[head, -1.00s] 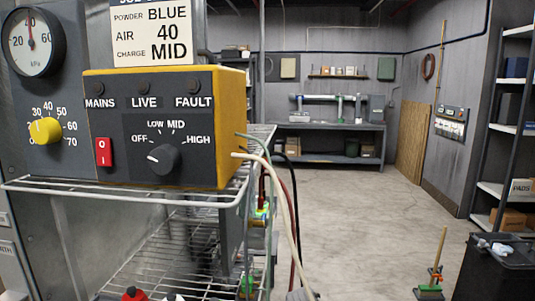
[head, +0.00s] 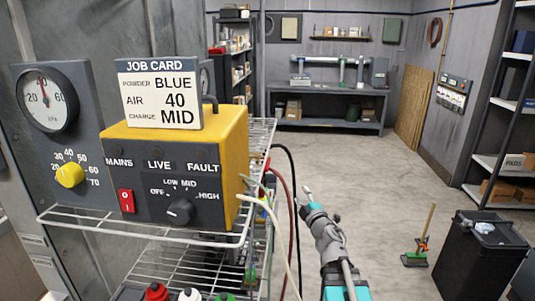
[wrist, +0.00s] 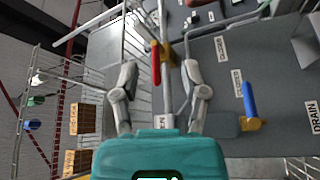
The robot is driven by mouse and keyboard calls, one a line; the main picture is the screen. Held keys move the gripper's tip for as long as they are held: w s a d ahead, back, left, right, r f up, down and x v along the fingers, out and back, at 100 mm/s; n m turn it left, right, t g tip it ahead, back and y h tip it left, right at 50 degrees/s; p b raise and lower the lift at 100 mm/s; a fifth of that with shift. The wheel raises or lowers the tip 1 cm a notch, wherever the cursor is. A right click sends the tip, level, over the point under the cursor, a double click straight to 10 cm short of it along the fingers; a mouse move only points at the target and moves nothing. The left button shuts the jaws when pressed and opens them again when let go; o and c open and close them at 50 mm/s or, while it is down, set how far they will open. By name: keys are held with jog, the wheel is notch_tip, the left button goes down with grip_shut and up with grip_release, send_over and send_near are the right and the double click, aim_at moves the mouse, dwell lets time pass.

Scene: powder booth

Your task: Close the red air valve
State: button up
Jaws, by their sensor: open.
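The red air valve shows in the wrist view as a red lever handle (wrist: 156,62) on a brass body (wrist: 168,53), on a grey pipe (wrist: 163,20). The lever lies roughly along the pipe. My gripper (wrist: 160,75) is open, with one grey finger on each side of the pipe and the red lever between and beyond the fingertips. I cannot tell whether anything touches. In the head view my gripper (head: 322,204) is right of the wire rack; I cannot make out the red valve there.
A blue lever valve (wrist: 250,100) sits right of the red one, near a DRAIN label (wrist: 313,115). In the head view, a yellow control box (head: 180,160) stands on the wire rack (head: 150,236), with hoses (head: 291,210) hanging beside it. A black bin (head: 478,258) stands right.

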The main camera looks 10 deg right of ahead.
aim_at(267, 165)
jog(key=s+a+r+n+g+y+p, duration=0.2)
jog(key=a+r+n+y+p, duration=0.1)
jog(key=n+y, duration=0.3)
jog(key=shift+a+r+n, duration=0.3)
jog(key=shift+a+r, duration=0.05)
jog(key=shift+r, duration=0.45)
jog(key=p+x, duration=0.2)
jog(key=x, duration=1.1)
jog(key=shift+w+a+r, duration=0.1)
jog(key=shift+w+a, duration=0.15)
jog(key=shift+w, duration=0.05)
grip_shut()
